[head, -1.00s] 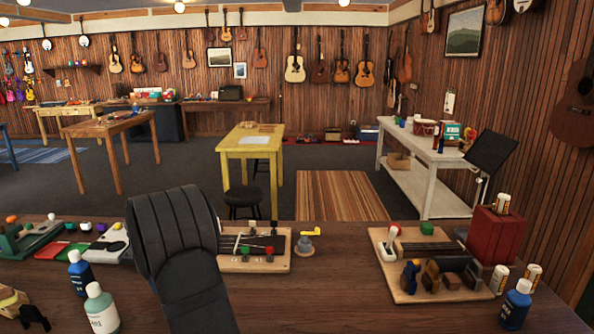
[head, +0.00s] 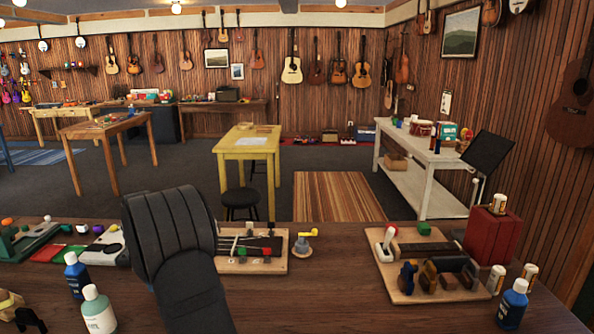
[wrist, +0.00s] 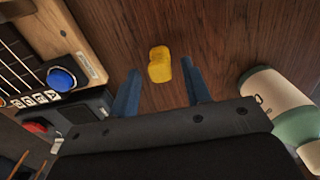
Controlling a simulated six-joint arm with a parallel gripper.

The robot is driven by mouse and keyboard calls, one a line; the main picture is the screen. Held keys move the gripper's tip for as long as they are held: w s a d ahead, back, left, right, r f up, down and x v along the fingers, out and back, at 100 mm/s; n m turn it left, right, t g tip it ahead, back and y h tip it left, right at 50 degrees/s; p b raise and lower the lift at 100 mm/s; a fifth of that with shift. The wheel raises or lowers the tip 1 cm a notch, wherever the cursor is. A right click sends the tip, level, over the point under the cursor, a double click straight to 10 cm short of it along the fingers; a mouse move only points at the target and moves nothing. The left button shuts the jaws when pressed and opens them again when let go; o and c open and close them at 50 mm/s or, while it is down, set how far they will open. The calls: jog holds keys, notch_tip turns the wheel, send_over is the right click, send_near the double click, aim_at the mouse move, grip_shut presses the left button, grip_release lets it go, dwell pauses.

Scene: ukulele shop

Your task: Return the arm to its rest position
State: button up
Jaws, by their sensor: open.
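My gripper (wrist: 160,95) shows in the wrist view as two blue fingers set wide apart, with nothing held between them. It hangs over the dark wood bench top (wrist: 215,35). A small yellow piece (wrist: 159,65) lies beyond the fingertips and between their lines. I cannot tell its height gap from the fingers. In the head view my black arm link rises at the lower left in front of the bench, and my gripper is hidden there.
A board with strings and a blue knob (wrist: 61,79) lies left in the wrist view; a bottle (wrist: 275,98) is right. In the head view, bottles (head: 98,310) stand left of my arm. A wooden tool board (head: 390,275) and red case (head: 493,238) are right.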

notch_tip(320, 180, down, 3)
jog(key=shift+f, duration=0.1)
notch_tip(320, 180, up, 13)
notch_tip(320, 180, down, 12)
jog(key=shift+f, duration=0.1)
notch_tip(320, 180, up, 4)
jog(key=shift+f, duration=0.1)
jog(key=d+r, duration=0.7)
jog(key=d, duration=0.5)
jog(key=s+d+m, duration=0.1)
jog(key=s+d, duration=0.2)
jog(key=s, duration=0.6)
jog(key=s+d+m, duration=0.1)
jog(key=s+d, duration=0.2)
jog(key=s, duration=0.6)
jog(key=a+f, duration=0.2)
jog(key=a, duration=0.1)
jog(key=s+a+f, duration=0.1)
jog(key=a, duration=0.2)
jog(key=a+f, duration=0.2)
jog(key=a, duration=0.1)
jog(key=shift+s+a+f, duration=0.25)
jog(key=shift+a+f, duration=0.05)
jog(key=shift+f, duration=0.05)
